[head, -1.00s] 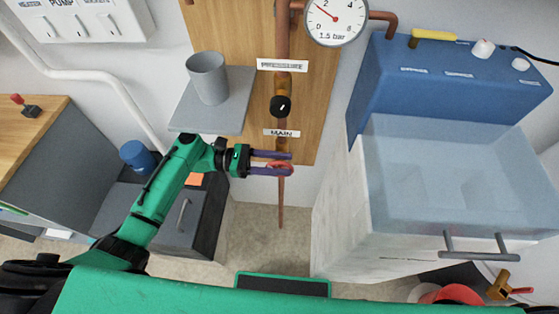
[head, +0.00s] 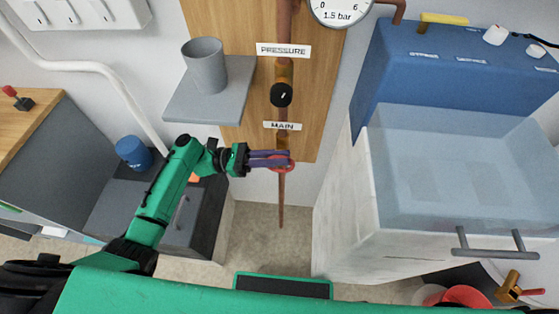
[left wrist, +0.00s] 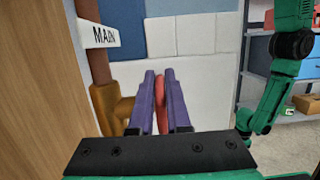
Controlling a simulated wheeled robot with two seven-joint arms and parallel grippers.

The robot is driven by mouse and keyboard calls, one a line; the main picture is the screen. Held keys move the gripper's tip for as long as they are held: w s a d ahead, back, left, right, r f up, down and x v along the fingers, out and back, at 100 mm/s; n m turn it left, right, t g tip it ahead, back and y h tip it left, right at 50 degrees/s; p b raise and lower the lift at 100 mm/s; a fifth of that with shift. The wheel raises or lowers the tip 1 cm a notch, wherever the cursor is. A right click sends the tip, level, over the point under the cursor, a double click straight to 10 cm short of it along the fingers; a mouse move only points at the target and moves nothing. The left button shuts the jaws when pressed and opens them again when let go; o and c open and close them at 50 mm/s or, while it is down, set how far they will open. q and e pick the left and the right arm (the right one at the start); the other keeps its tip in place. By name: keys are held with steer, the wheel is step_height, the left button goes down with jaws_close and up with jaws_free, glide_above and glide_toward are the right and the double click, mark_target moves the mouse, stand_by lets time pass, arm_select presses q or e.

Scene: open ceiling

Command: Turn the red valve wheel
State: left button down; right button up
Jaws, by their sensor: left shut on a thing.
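The red valve wheel (head: 288,164) is on the copper pipe below the MAIN label (head: 282,126). My left gripper (head: 280,160) reaches it from the left, its purple fingers shut on the wheel's rim. In the left wrist view the red wheel (left wrist: 161,108) shows edge-on between the two purple fingers (left wrist: 160,90), beside a brass valve body (left wrist: 112,108). Much of the wheel is hidden by the fingers. My right gripper is not clearly seen in either view.
A grey shelf (head: 215,108) with a grey cup (head: 205,65) is just above my left forearm. A black knob (head: 281,95) is on the pipe above the wheel. Floor below the pipe is clear.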

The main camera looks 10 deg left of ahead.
arm_select(q)
steer(key=h+b, duration=0.3)
steer(key=shift+a+f+b, duration=0.3)
steer(key=shift+a+f, duration=0.05)
steer(key=shift+f, duration=0.05)
steer(key=shift+a+r+h+b, duration=0.1)
steer(key=shift+a+h+b, duration=0.1)
steer(key=shift+h+b, duration=0.6)
steer(key=c, duration=0.9)
jaws_free()
